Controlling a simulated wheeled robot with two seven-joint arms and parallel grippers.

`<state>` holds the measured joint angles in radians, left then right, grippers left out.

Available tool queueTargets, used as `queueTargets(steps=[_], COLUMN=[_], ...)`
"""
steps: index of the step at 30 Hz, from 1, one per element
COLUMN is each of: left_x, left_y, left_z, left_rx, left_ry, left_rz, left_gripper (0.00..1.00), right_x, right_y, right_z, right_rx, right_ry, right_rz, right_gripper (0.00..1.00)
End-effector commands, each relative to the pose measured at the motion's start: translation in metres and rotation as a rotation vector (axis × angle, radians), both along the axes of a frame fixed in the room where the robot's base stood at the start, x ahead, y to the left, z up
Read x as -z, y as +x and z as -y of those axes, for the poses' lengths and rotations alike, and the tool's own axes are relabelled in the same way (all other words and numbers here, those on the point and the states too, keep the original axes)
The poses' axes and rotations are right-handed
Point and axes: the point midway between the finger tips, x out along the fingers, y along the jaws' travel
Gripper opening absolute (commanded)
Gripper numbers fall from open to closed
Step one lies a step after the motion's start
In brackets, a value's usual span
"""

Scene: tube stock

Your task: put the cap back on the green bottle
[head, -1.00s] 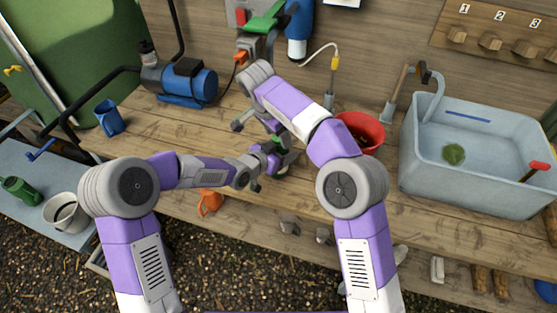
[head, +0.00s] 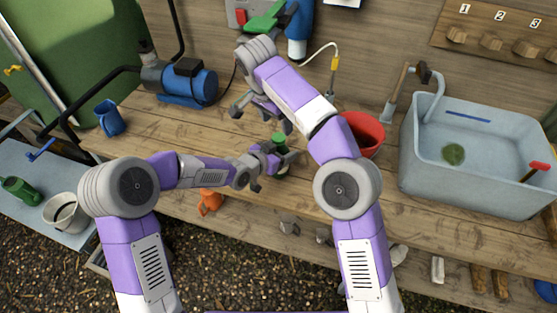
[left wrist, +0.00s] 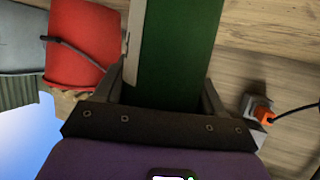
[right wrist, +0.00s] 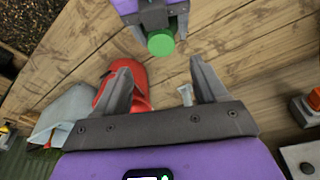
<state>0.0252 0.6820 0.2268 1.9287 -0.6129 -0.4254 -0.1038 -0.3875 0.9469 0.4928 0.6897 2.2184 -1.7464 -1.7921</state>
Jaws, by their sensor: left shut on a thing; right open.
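The green bottle (head: 282,174) stands upright in my left gripper (head: 274,168) above the front of the wooden bench. The gripper is shut on its body. In the left wrist view the bottle's green side (left wrist: 178,50) fills the space between the fingers. A round green top, seemingly the cap (head: 279,138), sits on the bottle's upper end; its green disc also shows in the right wrist view (right wrist: 161,42). I cannot tell how firmly it sits. My right gripper (right wrist: 158,72) is open and empty, apart from the bottle, above and left of it in the head view.
A red bucket (head: 365,128) stands right of the grippers, beside a grey sink basin (head: 425,170). A blue pump (head: 195,84) and blue jug (head: 109,118) stand at the left. An orange mug (head: 210,202) is near the front edge.

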Motion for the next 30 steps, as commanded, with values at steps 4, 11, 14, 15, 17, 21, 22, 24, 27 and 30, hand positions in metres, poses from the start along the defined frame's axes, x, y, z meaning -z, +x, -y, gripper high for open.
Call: queueTargets(steps=[4,11,14,15,17,21,22,24,27,30], left_x=[0.000,0.000,0.000,0.000,0.000,0.000,0.000,0.000,0.000,0.000], left_y=[0.000,0.000,0.000,0.000,0.000,0.000,0.000,0.000,0.000,0.000], left_z=[0.000,0.000,0.000,0.000,0.000,0.000,0.000,0.000,0.000,0.000], left_rx=[0.000,0.000,0.000,0.000,0.000,0.000,0.000,0.000,0.000,0.000], left_ry=[-0.001,-0.001,-0.001,-0.001,-0.001,-0.001,-0.001,-0.001,-0.001,-0.001], left_rz=[0.001,0.001,0.001,0.001,0.001,0.001,0.001,0.001,0.001,0.001], left_gripper=[0.00,0.00,0.00,0.00,0.00,0.00,0.00,0.00,0.00,0.00], right_x=[-0.022,-0.050,-0.055,-0.056,-0.057,-0.057,-0.057,-0.056,-0.053,-0.044], right_y=[-0.010,-0.022,-0.024,-0.024,-0.025,-0.025,-0.025,-0.025,-0.024,-0.021], right_z=[-0.003,-0.005,-0.005,-0.005,-0.005,-0.005,-0.005,-0.005,-0.004,-0.003], right_rx=[-0.176,-0.379,-0.415,-0.422,-0.426,-0.425,-0.425,-0.424,-0.422,-0.423], right_ry=[0.008,0.003,0.000,0.000,-0.001,-0.002,-0.002,-0.001,-0.003,-0.004], right_rz=[-0.005,0.012,0.018,0.019,0.020,0.019,0.019,0.019,0.018,0.017], right_gripper=[0.72,0.72,0.72,0.72,0.72,0.72,0.72,0.72,0.72,0.72])
